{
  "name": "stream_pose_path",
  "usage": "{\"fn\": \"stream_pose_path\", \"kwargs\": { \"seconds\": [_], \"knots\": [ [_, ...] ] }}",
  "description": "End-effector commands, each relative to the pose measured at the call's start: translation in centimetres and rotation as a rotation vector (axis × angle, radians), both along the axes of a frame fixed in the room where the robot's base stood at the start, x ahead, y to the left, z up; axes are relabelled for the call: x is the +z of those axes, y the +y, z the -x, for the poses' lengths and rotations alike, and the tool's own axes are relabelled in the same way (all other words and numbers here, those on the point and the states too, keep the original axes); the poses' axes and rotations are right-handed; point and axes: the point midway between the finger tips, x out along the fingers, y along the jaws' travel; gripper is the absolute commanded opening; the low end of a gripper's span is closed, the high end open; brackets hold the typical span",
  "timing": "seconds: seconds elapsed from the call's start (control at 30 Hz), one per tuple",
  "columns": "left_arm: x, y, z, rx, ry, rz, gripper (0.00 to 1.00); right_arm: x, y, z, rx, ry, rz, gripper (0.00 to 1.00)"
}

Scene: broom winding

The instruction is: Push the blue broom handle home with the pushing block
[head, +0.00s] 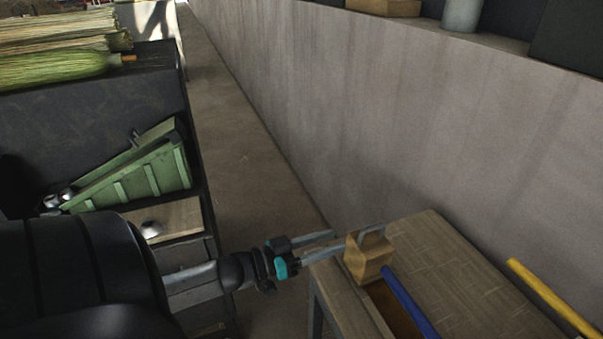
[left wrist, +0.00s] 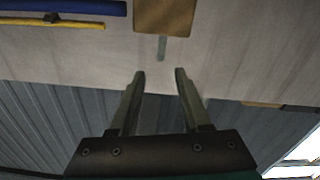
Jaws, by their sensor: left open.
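The pushing block (head: 368,262) is a tan wooden block with a grey metal grip on top, standing at the left end of the wooden bench (head: 462,262). It also shows at the top of the left wrist view (left wrist: 166,14), its grip pointing toward my fingers. The blue broom handle (head: 408,302) runs from beside the block toward the lower right; I cannot tell whether they touch. It shows also in the left wrist view (left wrist: 60,7). My left gripper (head: 337,241) is open and empty, just left of the block, with the grip ahead of the gap between its fingertips. My right gripper is out of view.
A yellow handle (head: 555,298) lies farther right. A grey wall (head: 400,120) stands behind the bench. At left are a green ribbed bin (head: 145,178) and a dark counter (head: 95,110) with straw broom heads (head: 55,68). Floor (head: 235,150) between is clear.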

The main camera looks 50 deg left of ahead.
Motion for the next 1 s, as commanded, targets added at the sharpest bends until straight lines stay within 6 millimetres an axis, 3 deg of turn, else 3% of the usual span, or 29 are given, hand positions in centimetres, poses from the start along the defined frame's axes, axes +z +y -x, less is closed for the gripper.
{"fn": "stream_pose_path", "kwargs": {
  "seconds": [0.2, 0.4, 1.0],
  "knots": [
    [0.0, 1.3, 3.3, 0.0, 0.003, 0.0, 0.47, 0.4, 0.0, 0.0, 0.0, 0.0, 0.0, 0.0],
    [0.0, 2.0, 5.0, 0.0, 0.001, -0.002, 0.47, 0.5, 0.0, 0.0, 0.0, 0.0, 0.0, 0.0],
    [0.0, 2.2, 5.4, 0.0, 0.0, -0.001, 0.47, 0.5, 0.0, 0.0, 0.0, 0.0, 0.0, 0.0]
  ]
}}
